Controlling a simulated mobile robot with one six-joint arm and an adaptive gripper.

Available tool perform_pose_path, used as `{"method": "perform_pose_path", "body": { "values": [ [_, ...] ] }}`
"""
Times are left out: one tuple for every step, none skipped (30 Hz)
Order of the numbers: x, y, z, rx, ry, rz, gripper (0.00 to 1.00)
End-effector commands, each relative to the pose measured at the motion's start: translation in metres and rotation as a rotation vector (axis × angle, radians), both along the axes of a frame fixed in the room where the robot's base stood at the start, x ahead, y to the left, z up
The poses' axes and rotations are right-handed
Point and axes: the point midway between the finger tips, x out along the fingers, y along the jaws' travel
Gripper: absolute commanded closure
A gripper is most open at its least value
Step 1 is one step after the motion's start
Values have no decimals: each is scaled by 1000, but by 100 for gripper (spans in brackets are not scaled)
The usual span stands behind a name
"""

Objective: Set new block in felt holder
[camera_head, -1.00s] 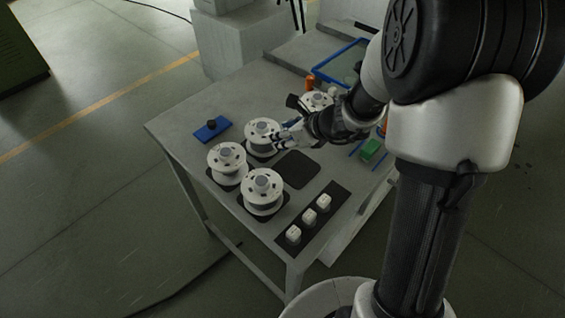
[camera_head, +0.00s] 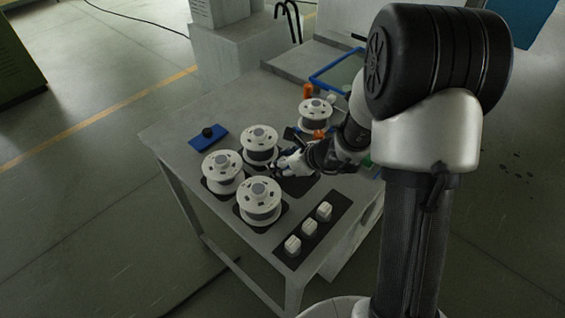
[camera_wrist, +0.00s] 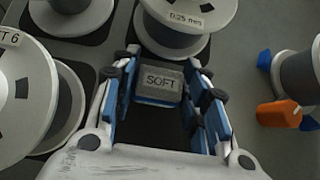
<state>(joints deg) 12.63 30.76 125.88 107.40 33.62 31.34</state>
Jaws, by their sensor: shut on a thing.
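My gripper (camera_head: 288,164) is low over the table, just right of the rear spool in the group of three, over or beside a dark square pad (camera_head: 303,187). In the wrist view, my gripper (camera_wrist: 160,76) is shut on a grey block (camera_wrist: 163,79) marked "SOFT", between its blue-lined fingers. A blue plate with a black knob (camera_head: 208,138) lies at the table's left edge; I cannot tell whether it is the felt holder. Three white blocks (camera_head: 309,227) stand in a row on a dark strip (camera_head: 336,214) at the front right.
Three white spools (camera_head: 260,196) stand close on the left of my gripper, and another spool (camera_head: 314,115) stands behind it. An orange cylinder (camera_wrist: 278,113) lies to the right in the wrist view. A blue-edged tray (camera_head: 333,76) is at the back. My arm hides the table's right side.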

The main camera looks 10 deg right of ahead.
Motion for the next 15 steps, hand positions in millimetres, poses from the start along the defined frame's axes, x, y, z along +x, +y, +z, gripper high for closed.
{"method": "perform_pose_path", "body": {
  "values": [
    [0,0,-3,0,0,0,87],
    [0,0,-3,0,0,0,59],
    [0,0,-2,0,0,0,56],
    [0,0,-2,0,0,0,54],
    [0,0,-2,0,0,0,52],
    [0,0,-2,0,0,0,49],
    [0,0,-2,0,0,0,47],
    [0,0,-2,0,0,0,45],
    [0,0,-2,0,0,0,43],
    [0,0,-2,0,0,0,41],
    [0,0,-2,0,0,0,39],
    [0,0,-2,0,0,0,39],
    [0,0,-2,0,0,0,39],
    [0,0,-2,0,0,0,39],
    [0,0,-2,0,0,0,39]
  ]
}}
